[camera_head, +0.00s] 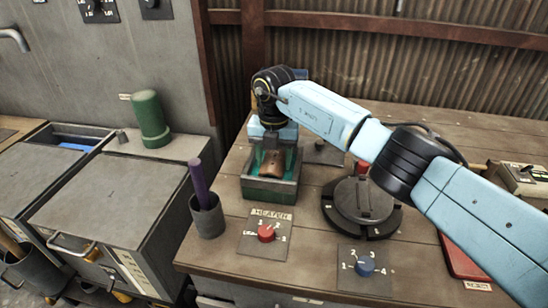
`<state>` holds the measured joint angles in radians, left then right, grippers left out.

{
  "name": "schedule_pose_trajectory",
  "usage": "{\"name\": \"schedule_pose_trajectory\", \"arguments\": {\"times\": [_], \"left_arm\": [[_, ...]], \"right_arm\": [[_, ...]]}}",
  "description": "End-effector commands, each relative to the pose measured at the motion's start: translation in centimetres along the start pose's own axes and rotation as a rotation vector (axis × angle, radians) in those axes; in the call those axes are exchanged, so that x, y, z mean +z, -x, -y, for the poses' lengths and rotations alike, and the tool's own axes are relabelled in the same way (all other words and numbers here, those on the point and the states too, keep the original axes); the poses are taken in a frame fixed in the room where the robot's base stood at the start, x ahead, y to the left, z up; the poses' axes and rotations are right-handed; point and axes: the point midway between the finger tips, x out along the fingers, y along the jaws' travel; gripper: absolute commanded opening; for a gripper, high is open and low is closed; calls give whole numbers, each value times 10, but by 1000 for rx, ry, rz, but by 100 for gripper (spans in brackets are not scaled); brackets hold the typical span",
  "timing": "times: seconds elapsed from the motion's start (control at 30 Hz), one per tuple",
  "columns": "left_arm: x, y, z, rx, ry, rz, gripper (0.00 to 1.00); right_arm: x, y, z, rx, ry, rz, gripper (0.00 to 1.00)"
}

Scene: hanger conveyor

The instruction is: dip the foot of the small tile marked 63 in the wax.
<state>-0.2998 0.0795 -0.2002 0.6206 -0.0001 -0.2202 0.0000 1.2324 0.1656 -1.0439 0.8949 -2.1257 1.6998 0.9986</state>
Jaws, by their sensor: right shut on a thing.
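My right gripper (273,148) points down over a small dark-green box (270,197) near the middle of the bench. It is shut on a small brown piece (272,167), which I take for the tile; no number can be read on it. The box has a teal inside and looks like the wax bath. The brown piece's lower end is low at the box opening. I cannot tell whether it touches the wax. My left gripper is not in view.
A plate marked HEATER with a red knob (266,233) lies in front of the box. A round dark device (361,205) stands to the right, with a blue-knob dial (365,266) before it. A grey cup (207,215) with a purple rod is at left, beside grey cabinets (110,200).

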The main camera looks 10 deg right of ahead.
Motion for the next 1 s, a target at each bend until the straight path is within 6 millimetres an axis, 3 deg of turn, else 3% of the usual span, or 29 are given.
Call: {"name": "schedule_pose_trajectory", "arguments": {"times": [1.0], "left_arm": [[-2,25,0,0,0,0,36]], "right_arm": [[0,30,0,1,0,1,28]]}}
